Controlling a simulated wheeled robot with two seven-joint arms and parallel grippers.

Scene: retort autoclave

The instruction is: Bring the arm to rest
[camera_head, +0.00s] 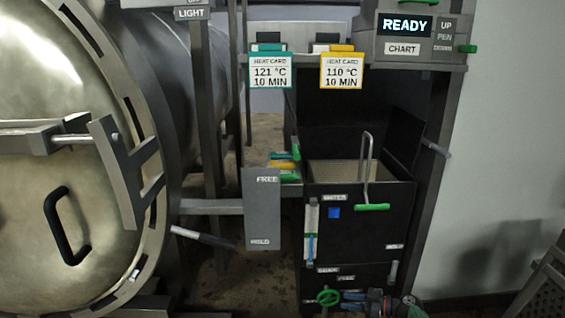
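At the bottom edge, right of the middle, a dark cluster (376,302) with red and blue bits is cut off by the frame. My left gripper is not in view.
The round vessel door (100,180) with a black handle (66,226) fills the left. A black cabinet (345,232) holds an open bin with a green-gripped hook (368,180). Two heat cards (270,72) hang above. The display (405,25) reads READY. A metal frame (545,285) stands lower right.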

